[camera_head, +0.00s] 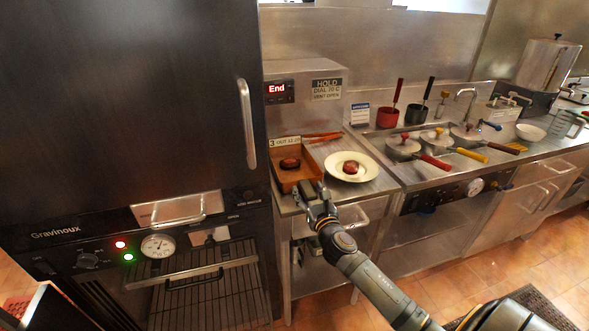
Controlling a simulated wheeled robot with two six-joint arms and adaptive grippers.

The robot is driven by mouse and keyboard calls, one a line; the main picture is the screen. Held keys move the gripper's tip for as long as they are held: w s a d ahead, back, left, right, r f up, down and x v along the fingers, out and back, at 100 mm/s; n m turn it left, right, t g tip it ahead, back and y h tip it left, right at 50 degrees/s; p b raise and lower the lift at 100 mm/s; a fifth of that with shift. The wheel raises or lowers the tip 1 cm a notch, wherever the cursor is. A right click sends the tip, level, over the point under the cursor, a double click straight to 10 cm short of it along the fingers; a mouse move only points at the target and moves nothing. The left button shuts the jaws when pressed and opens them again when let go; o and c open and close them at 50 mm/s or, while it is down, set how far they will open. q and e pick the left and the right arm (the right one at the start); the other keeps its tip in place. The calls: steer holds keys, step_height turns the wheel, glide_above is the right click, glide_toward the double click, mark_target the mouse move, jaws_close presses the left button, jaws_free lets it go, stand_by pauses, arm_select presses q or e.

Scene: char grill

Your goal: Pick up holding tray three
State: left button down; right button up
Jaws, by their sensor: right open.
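Holding tray three is a small brown tray (306,167) with a white label reading 3 at its back edge. It sits on the steel counter between the black oven and the white plate. A browned piece of meat (290,163) lies in it. My right gripper (309,188) is open at the tray's front right edge, with its fingers pointing towards the tray. I cannot tell whether the fingers touch or straddle the tray's wall. My left gripper is not in view.
A white plate (367,174) with a piece of meat stands just right of the tray. Orange-handled tongs (322,137) lie behind. The tall black oven (130,100) closes off the left. Lidded pans (403,147) stand farther right.

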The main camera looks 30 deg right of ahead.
steer(key=x, duration=0.2)
steer(key=shift+w+f, duration=0.1)
steer(key=shift+w, duration=0.2)
steer(key=shift+s, duration=0.1)
steer(key=shift+c, duration=0.5)
jaws_close()
